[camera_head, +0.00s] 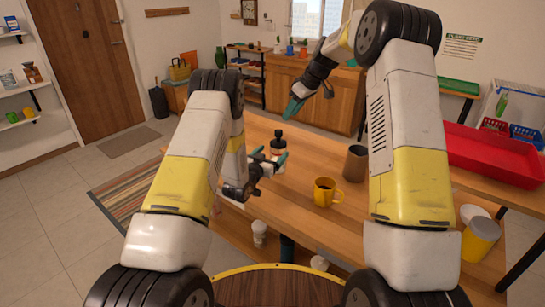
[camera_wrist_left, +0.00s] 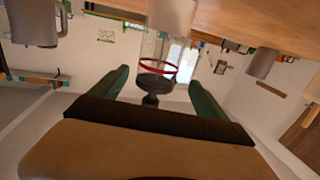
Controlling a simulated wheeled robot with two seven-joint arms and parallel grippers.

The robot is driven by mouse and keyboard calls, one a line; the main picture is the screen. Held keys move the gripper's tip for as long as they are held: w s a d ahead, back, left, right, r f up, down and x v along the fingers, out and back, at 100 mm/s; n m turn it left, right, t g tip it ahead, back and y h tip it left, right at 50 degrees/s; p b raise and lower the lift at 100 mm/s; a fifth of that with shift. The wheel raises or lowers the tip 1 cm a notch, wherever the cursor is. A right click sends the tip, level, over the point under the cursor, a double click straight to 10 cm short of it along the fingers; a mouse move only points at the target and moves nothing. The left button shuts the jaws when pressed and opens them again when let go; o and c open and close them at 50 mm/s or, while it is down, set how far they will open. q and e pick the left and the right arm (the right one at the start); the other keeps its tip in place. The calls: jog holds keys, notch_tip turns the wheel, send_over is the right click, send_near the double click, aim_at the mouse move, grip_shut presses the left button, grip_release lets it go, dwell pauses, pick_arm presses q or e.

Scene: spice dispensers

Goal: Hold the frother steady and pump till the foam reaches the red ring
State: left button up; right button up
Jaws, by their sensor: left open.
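The frother (camera_head: 277,148) stands upright on the wooden table, with a black lid and knob on top. The left wrist view, which is upside down, shows its clear wall, its red ring (camera_wrist_left: 157,68) and a white lower part (camera_wrist_left: 172,14). Clear wall lies between the white part and the ring. My left gripper (camera_head: 269,159) is open at the frother, with one teal finger on each side of it in both views; I cannot tell whether they touch it. My right gripper (camera_head: 298,106) is raised beyond the frother, apart from it; its jaw opening is unclear.
A yellow mug (camera_head: 325,192) with dark contents and a grey-brown cup (camera_head: 356,163) stand on the table (camera_head: 300,222), right of the frother. A red tray (camera_head: 490,152) lies farther right.

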pick_arm(q)
jog(key=shift+d+f, duration=0.1)
jog(key=shift+f, duration=0.35)
jog(key=shift+w+d+f+h, duration=0.1)
jog(key=shift+w+d+h, duration=0.15)
jog(key=shift+w+h, duration=0.05)
jog(key=x, duration=0.7)
jog(key=c, duration=1.8)
jog(key=shift+a, duration=0.1)
